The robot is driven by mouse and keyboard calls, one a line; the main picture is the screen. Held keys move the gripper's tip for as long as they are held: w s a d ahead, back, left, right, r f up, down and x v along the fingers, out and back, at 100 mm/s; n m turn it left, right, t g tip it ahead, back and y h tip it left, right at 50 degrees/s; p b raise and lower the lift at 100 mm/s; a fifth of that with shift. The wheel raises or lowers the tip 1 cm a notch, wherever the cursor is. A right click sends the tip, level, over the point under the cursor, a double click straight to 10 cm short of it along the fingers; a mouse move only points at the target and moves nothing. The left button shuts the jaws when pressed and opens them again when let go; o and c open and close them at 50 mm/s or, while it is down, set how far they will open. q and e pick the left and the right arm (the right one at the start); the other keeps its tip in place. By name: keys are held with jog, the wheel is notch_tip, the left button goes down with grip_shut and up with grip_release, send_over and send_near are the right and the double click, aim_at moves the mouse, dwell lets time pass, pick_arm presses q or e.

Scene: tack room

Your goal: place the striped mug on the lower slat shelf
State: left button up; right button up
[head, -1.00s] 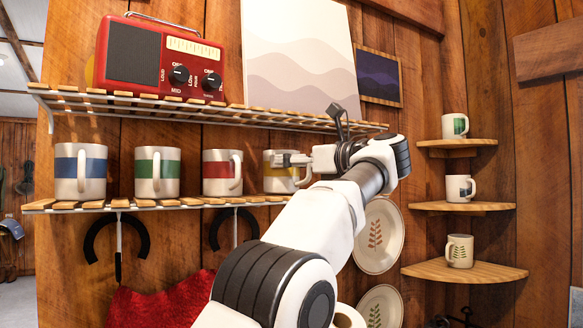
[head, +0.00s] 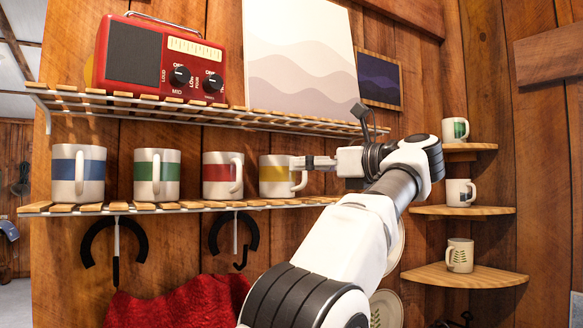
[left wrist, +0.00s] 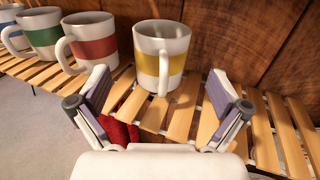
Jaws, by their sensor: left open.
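The mug with a yellow stripe (head: 274,176) stands upright on the lower slat shelf (head: 190,205), last in a row of striped mugs. My left gripper (head: 306,163) is open just to its right, at about mug height. In the left wrist view the yellow-striped mug (left wrist: 161,60) stands on the slats beyond the open fingers of my left gripper (left wrist: 161,82), with empty space between them. Its handle points towards the gripper. My right gripper is not in view.
Red (head: 220,176), green (head: 156,178) and blue (head: 77,174) striped mugs stand to the left. The upper slat shelf (head: 215,112) runs close above and holds a red radio (head: 160,60) and a pale picture (head: 300,60). Corner shelves (head: 465,276) with mugs stand at the right.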

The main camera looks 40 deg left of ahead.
pick_arm(q)
jog(key=d+p, duration=0.1)
jog(key=d, duration=0.5)
